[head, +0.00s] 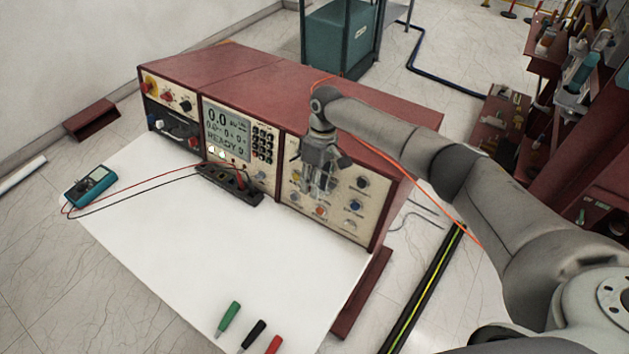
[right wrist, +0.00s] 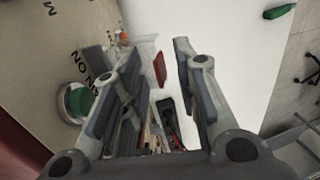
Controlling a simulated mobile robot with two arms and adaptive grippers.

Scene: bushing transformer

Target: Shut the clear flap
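The clear flap (head: 318,184) is a see-through piece at the right section of the instrument's front panel (head: 296,206), close to an orange button (head: 320,211). My right gripper (head: 312,178) is in front of this panel, pointing down, and partly covers the flap. In the right wrist view the gripper's (right wrist: 155,70) two fingers stand apart with nothing visibly held. A clear edge, apparently the flap (right wrist: 142,47), sticks out from the panel beyond the left finger, near the orange button (right wrist: 123,37). I cannot tell if a finger touches it. My left gripper is not in view.
A black terminal block (head: 230,186) with leads stands before the middle section. A teal multimeter (head: 90,185) lies at the left. Green (head: 229,318), black (head: 253,334) and red (head: 273,345) handled tools lie at the front. The white table top (head: 190,250) between is mostly clear.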

